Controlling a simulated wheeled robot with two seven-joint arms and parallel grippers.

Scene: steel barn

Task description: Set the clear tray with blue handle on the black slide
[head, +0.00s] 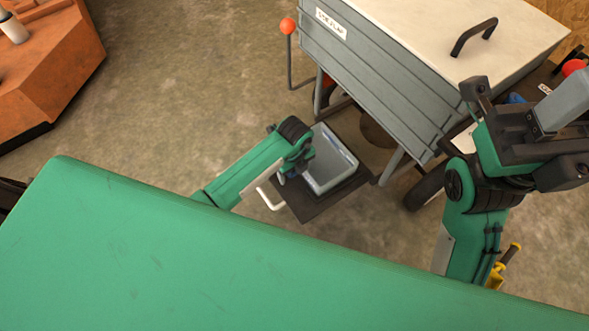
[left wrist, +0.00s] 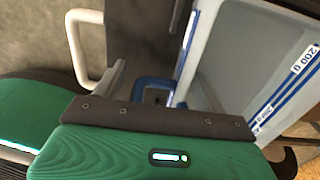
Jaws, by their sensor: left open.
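The clear tray (head: 333,162) sits on the black slide (head: 305,207), under the grey cabinet's side. In the left wrist view the tray (left wrist: 235,50) fills the upper right, with blue stripes and printed labels. Its blue handle (left wrist: 153,84) lies just beyond my gripper's dark edge. The dark slide (left wrist: 140,35) shows left of the tray. My left gripper (head: 287,168) is open at the tray's left side, by the handle. Its fingers are partly hidden, and I cannot tell whether they touch the handle. My right gripper (head: 562,108) is raised at the right, away from the tray; its jaw opening is unclear.
The slide has a white pull handle (head: 268,199) at its front left. The grey cabinet (head: 375,75) with a pale lid stands close behind the tray. A red-knobbed lever (head: 289,27) rises at its left. An orange block (head: 50,65) stands far left, with open floor between.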

